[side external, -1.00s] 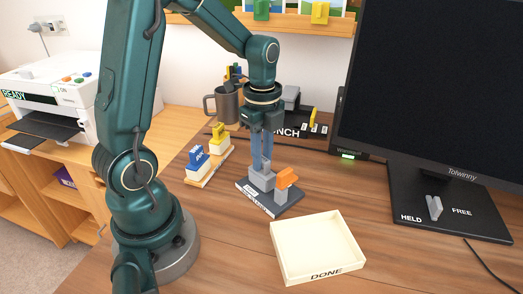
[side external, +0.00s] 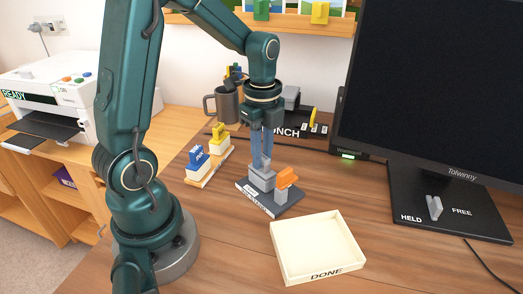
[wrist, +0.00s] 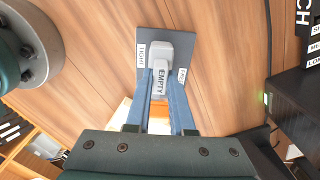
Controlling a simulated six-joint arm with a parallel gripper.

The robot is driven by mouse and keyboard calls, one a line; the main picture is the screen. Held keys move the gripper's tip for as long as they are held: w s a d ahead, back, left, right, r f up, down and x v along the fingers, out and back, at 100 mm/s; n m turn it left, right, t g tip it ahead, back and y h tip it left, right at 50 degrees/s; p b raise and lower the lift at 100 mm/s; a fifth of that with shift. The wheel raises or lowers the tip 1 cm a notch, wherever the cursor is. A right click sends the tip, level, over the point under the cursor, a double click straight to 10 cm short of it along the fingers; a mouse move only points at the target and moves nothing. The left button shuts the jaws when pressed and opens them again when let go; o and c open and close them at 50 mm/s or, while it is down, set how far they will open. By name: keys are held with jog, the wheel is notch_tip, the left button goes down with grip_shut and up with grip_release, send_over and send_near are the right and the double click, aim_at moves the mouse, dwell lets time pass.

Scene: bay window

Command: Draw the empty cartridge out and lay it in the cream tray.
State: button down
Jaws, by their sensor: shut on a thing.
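My gripper (side external: 263,163) points down over the dark base plate (side external: 252,193) and is shut on a grey cartridge. In the wrist view, the grey cartridge (wrist: 161,80) carries the word EMPTY and sits between my two blue-grey fingers (wrist: 161,92). In the side view, its lower end meets the grey holder block on the plate; I cannot tell how deep it sits. An orange-topped grey post (side external: 286,178) stands right of the block on the same plate. The cream tray (side external: 324,273), marked DONE, lies empty in front and to the right.
A rack with blue and yellow pieces (side external: 208,160) stands left of the plate. Behind are a grey mug (side external: 226,104) and a dark tray of parts (side external: 312,128). A monitor base (side external: 440,215) fills the right. Wood between plate and cream tray is bare.

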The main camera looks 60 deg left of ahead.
jog(key=shift+r, duration=0.45)
jog(key=shift+r, duration=1.7)
